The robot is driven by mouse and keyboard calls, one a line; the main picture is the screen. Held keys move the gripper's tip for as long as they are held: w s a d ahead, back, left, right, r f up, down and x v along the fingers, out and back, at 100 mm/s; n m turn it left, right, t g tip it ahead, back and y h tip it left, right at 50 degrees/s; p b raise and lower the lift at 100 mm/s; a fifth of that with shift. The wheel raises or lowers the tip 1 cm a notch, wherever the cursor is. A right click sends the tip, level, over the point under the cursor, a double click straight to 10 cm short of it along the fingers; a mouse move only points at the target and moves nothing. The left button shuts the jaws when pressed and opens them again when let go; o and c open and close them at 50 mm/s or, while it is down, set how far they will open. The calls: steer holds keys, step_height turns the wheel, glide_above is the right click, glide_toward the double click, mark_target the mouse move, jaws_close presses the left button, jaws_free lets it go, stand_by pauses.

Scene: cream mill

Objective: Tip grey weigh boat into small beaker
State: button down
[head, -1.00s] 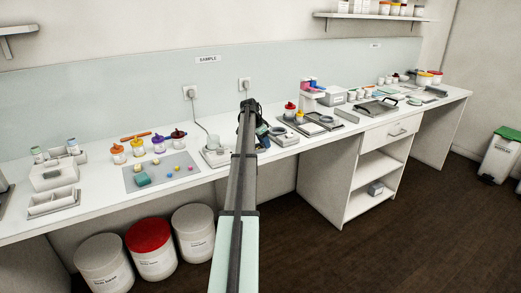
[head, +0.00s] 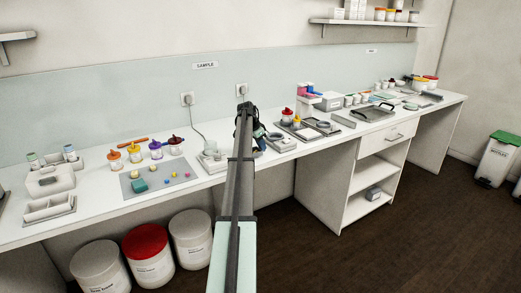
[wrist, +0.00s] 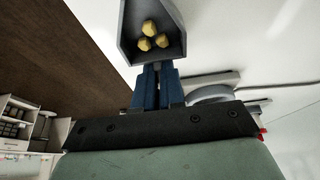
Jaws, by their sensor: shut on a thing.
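The grey weigh boat (wrist: 173,25) shows at the top of the wrist view, with three yellowish lumps (wrist: 150,28) in it. In the head view my gripper (head: 260,137) is mostly hidden behind my arm, over the bench, and the boat cannot be made out. A small clear vessel (head: 210,147), perhaps the small beaker, stands on a pale device just left of my arm. I cannot tell how far the boat is from it.
A grey mat (head: 160,178) with a teal block and small coloured pieces lies to the left, with several colour-lidded jars (head: 135,153) behind it. Trays (head: 312,130) and a red-lidded jar stand to the right. A cable (head: 197,122) runs from a wall socket behind the device.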

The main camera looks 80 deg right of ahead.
step_height(320, 180, up, 8)
steer(key=shift+w+r, duration=0.2)
steer(key=shift+w, duration=0.15)
steer(key=w+a+r, duration=0.2)
steer(key=w, duration=0.5)
steer(key=w+a+r, duration=0.3)
steer(key=w, duration=0.4)
steer(key=shift+w, duration=0.2)
steer(key=shift+f, duration=0.1)
steer(key=w+a+g+h, duration=0.4)
steer(key=g+h, duration=0.4)
steer(key=shift+w+a, duration=0.25)
stand_by(0.8)
